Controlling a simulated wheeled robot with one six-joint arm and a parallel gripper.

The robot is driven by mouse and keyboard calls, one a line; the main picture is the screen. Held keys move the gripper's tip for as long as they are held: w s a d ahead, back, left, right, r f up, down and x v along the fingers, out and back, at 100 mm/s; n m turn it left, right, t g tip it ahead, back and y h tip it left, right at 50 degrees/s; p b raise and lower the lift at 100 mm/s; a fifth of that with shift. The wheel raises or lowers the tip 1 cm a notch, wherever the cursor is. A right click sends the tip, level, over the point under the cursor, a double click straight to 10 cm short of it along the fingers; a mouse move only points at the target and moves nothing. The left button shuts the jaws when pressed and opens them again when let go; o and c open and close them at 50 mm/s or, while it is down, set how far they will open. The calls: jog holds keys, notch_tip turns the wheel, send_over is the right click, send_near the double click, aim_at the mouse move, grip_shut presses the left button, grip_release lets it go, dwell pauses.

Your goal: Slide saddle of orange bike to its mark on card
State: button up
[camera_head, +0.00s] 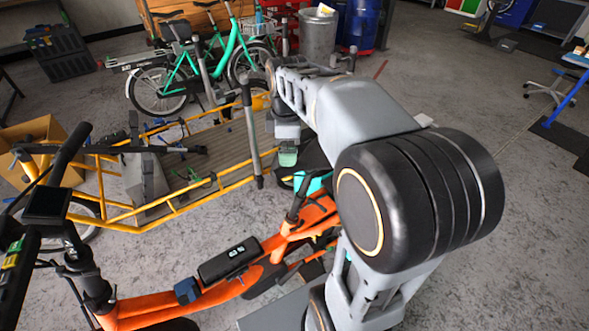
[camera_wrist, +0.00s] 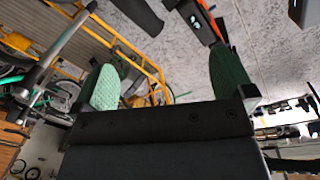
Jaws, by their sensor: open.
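The orange bike (camera_head: 150,306) runs across the lower middle of the head view, with a black handlebar at lower left and a black unit with a small display (camera_head: 230,260) on its frame. My arm covers the right end of the bike, and I cannot make out its saddle there. An orange and black part of it shows at the top of the wrist view (camera_wrist: 205,20). My gripper (camera_wrist: 167,68) is open, its two green fingers apart with nothing between them. A dark rounded piece at the top of the wrist view (camera_wrist: 139,14) cannot be identified. I cannot see the card.
A yellow cargo bike (camera_head: 178,205) with a slatted deck stands just beyond the orange one. Green bikes (camera_head: 228,50), a metal drum (camera_head: 318,35) and a blue barrel (camera_head: 357,24) stand at the back. The grey floor at right is mostly clear.

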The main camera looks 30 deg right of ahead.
aim_at(309, 169)
jog(key=w+d+f+n+g+b, duration=0.1)
jog(key=w+d+f+n, duration=0.1)
jog(key=w+d+n, duration=0.3)
jog(key=shift+n, duration=0.7)
jog(key=f, duration=0.8)
jog(key=f+b, duration=0.1)
jog(key=f, duration=0.4)
jog(key=shift+s+a, duration=0.1)
jog(key=shift+a, duration=0.15)
jog(key=shift+c, duration=0.2)
